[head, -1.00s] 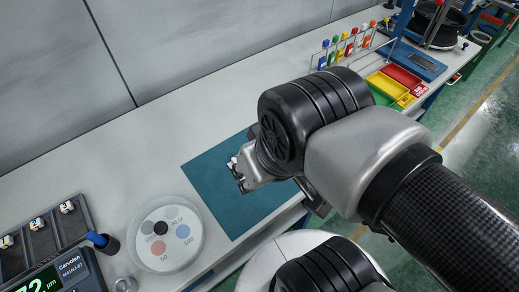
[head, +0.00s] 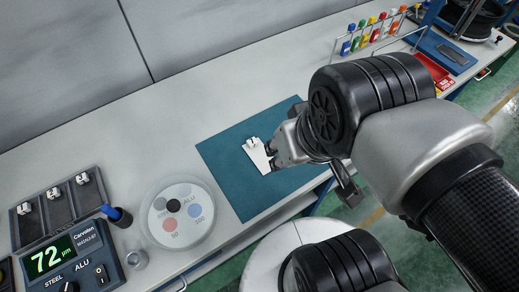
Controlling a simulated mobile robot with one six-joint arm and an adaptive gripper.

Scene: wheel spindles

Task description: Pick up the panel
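A small white panel (head: 256,155) with a notched top end shows over the teal mat (head: 225,170) in the head view. I take it to be lying on the mat, but a small gap beneath it cannot be ruled out. My gripper (head: 270,155) is just to the right of the panel, close to its right edge. Its two dark fingertips appear apart, with no clear hold on the panel. The panel's right edge is partly hidden by the fingertips, so contact cannot be told.
Coloured bottles (head: 373,32) and a red bin (head: 432,72) are at the upper right. The bench behind the mat is clear.

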